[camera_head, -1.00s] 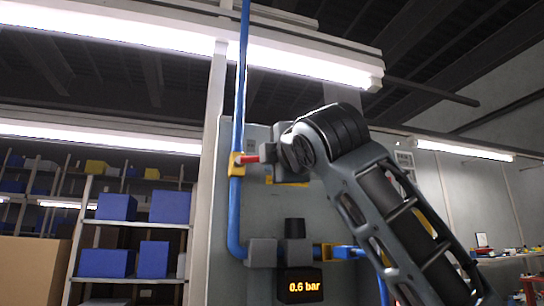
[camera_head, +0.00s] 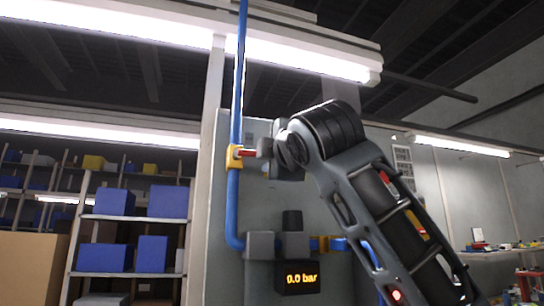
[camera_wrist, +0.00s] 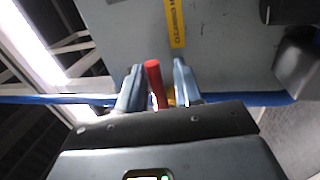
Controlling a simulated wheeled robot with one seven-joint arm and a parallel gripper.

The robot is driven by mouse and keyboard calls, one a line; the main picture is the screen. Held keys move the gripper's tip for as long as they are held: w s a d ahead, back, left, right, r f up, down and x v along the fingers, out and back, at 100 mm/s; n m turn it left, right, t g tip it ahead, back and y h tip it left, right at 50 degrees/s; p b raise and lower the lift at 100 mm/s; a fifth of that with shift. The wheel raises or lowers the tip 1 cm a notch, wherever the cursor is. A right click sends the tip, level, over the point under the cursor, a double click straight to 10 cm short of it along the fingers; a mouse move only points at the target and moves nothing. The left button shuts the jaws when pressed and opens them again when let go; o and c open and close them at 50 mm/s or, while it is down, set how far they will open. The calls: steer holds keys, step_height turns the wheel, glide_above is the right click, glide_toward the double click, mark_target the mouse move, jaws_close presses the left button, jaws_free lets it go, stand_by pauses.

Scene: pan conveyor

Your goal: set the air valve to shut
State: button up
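The air valve (camera_head: 235,157) is a yellow body on a vertical blue pipe (camera_head: 232,205). Its red handle (camera_head: 247,153) points sideways, across the pipe, and also shows in the wrist view (camera_wrist: 156,82). My gripper (camera_head: 262,148) is at the handle from the right. In the wrist view my gripper's fingers (camera_wrist: 159,70) stand on either side of the handle, apart, with a gap on the right; the handle is nearer the left finger. The yellow valve body is mostly hidden behind the fingers there. The display (camera_head: 301,278) below reads 0.0 bar.
A grey panel (camera_head: 262,205) stands behind the valve, with a dark-knobbed grey fitting (camera_head: 292,243) above the display. Shelves with blue boxes (camera_head: 152,203) are at the left. A yellow label (camera_wrist: 176,22) shows on the panel in the wrist view.

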steer(key=b+v, duration=0.1)
steer(key=v, duration=0.6)
steer(key=shift+s+b, duration=0.3)
steer(key=shift+s, duration=0.1)
steer(key=shift+d+f, duration=0.1)
steer(key=shift+f, duration=0.05)
